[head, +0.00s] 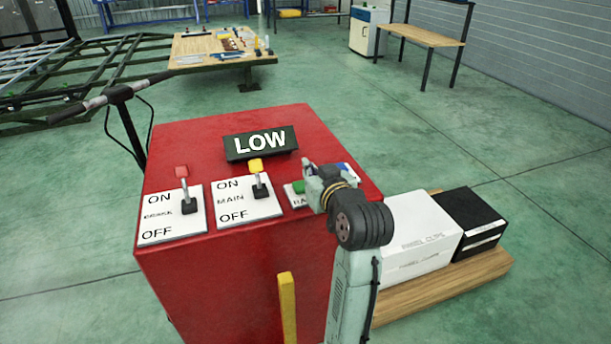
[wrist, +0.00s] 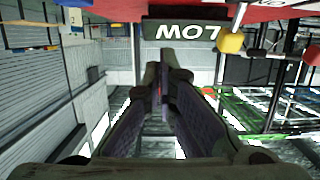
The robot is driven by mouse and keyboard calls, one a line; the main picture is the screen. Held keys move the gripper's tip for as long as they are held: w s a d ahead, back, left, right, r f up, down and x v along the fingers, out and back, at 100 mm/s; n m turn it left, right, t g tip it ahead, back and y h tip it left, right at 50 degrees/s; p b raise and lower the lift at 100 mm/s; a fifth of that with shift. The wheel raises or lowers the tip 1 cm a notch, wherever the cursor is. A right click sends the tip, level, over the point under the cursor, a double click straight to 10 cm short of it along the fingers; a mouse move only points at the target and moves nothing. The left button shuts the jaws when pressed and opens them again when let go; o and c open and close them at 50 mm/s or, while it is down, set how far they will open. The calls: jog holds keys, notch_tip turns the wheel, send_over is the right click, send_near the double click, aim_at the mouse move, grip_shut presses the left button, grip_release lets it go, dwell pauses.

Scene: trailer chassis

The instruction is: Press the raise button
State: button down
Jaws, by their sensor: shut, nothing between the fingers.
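The red control box (head: 215,275) has a green button (head: 298,187) on its top right. The button sits on a white label (head: 299,203) of which only "RA" can be read. My gripper (head: 311,172) is shut and empty over this part of the box and hides much of the label. I cannot tell whether it touches the button. A blue part (head: 343,168) shows just behind it. In the wrist view my shut fingers (wrist: 165,75) point ahead, and the button cannot be made out. The black sign (head: 261,143) reads LOW; it appears upside down in the wrist view (wrist: 185,31).
A white box (head: 415,235) and a black box (head: 472,222) sit on a wooden pallet (head: 440,293) at right.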

aim_at(301, 187)
jog(key=x, duration=0.3)
jog(key=shift+w+a+p, duration=0.15)
jog(key=shift+w+p, duration=0.2)
notch_tip(301, 187, down, 3)
jog(key=shift+r, duration=0.15)
jog(key=shift+f, duration=0.75)
